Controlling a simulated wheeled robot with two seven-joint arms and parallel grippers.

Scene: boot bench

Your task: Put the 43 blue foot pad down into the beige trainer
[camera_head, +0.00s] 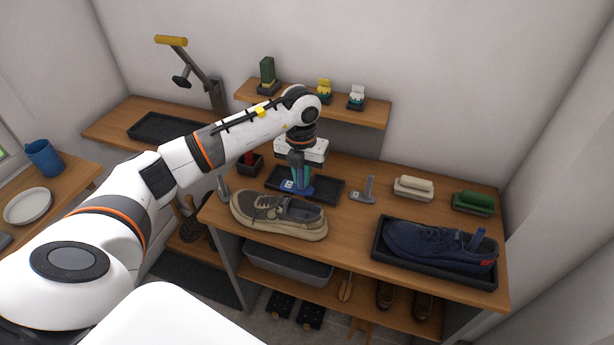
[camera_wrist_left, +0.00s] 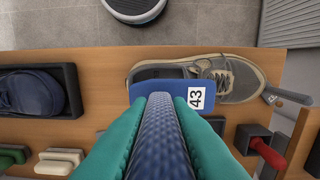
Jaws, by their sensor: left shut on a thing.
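The beige trainer (camera_head: 312,228) stands near the front edge of the bench; it also shows in the left wrist view (camera_wrist_left: 240,80). My left gripper (camera_head: 299,165) is above the bench, behind the trainer in the head view. Its teal fingers are shut on the upright grip of the blue foot pad (camera_head: 296,187). In the left wrist view the pad (camera_wrist_left: 165,76) carries a white label reading 43 and overlaps part of the trainer, hiding some of it. The pad looks clear of the trainer, but the height is hard to tell. My right gripper is not in view.
A dark tray (camera_head: 335,191) lies behind the trainer, beside a grey labelled pad (camera_head: 362,196). A navy shoe (camera_head: 430,243) sits in a black tray at the right. White (camera_head: 414,188) and green (camera_head: 474,202) brushes stand behind it. A shelf (camera_head: 370,115) runs above the bench.

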